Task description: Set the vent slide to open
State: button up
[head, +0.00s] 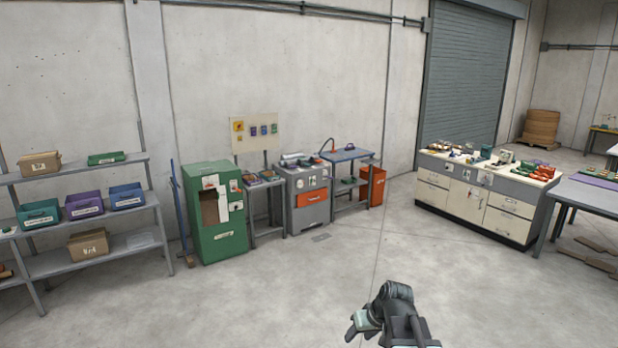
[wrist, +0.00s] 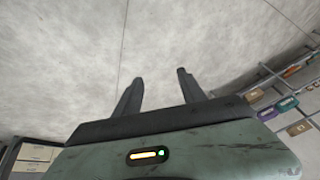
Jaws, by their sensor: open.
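I cannot make out the vent slide for certain at this distance. A green machine (head: 215,240) with a dark opening and white and red panels stands against the back wall. A grey machine (head: 296,214) with small front controls and an orange drawer front (head: 312,198) stands to its right. My gripper (head: 362,324) is low at the front of the head view, far from both machines. In the wrist view my gripper (wrist: 160,77) has its two fingers apart with only bare floor between them.
Shelves with bins (head: 85,206) stand at the left. Small tables (head: 348,155) and an orange bin (head: 373,187) are beside the machines. A cream and grey cabinet bench (head: 480,200) holds several items at the right. The concrete floor (head: 270,290) before the machines is clear.

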notch_tip(320, 180, down, 12)
jog(key=s+b, duration=0.1)
jog(key=b, duration=0.7)
jog(key=s+d+f+m+g+h+b, duration=0.2)
jog(key=s+f+g+h+b, duration=0.1)
jog(key=s+f+b, duration=0.8)
jog(key=shift+f+g, duration=0.5)
jog(key=shift+f, duration=0.45)
jog(key=shift+c, duration=0.3)
